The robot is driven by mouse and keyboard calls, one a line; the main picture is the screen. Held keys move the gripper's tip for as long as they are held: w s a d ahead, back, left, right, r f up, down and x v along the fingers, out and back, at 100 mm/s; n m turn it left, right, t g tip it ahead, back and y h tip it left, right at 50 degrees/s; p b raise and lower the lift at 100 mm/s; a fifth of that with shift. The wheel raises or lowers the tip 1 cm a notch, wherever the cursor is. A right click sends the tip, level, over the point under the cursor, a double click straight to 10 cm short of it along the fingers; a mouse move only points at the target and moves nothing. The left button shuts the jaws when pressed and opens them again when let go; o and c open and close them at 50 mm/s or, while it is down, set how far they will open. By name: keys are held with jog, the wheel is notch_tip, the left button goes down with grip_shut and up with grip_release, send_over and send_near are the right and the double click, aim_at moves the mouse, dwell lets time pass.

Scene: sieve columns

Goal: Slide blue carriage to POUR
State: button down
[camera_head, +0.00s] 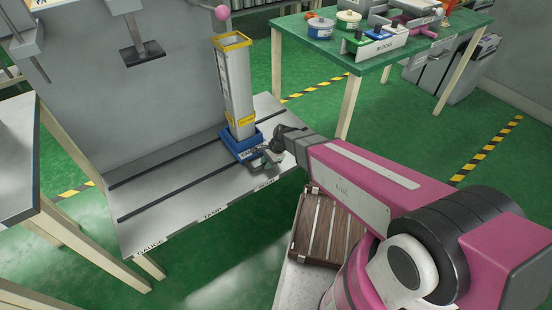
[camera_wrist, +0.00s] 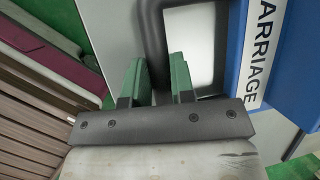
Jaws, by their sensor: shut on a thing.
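The blue carriage (camera_head: 240,146) sits on the grey slotted bench (camera_head: 180,195), toward its right end. A tall pale column with yellow bands (camera_head: 234,85) stands upright in it. In the wrist view the blue carriage (camera_wrist: 262,50) shows at the right, with "ARRIAGE" readable on its label. My gripper (camera_head: 270,155) is at the carriage's front right side. In the wrist view its green fingers (camera_wrist: 156,65) are shut on the carriage's dark handle (camera_wrist: 150,25). Front-edge labels read GAUGE (camera_head: 150,246) and TAMP (camera_head: 210,216); a third label (camera_head: 266,183) farther right is too small to read surely.
A dark press-like tool (camera_head: 141,52) hangs over the back of the bench. A slatted brown box (camera_head: 326,228) lies below my arm. A green table (camera_head: 400,52) with blocks and round tins stands at the back right. The bench left of the carriage is clear.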

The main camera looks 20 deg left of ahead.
aim_at(259, 167)
jog(key=shift+s+a, duration=1.2)
jog(key=shift+s, duration=0.25)
jog(key=c, duration=1)
grip_release()
jog(key=shift+o, duration=0.2)
jog(key=v, duration=1.1)
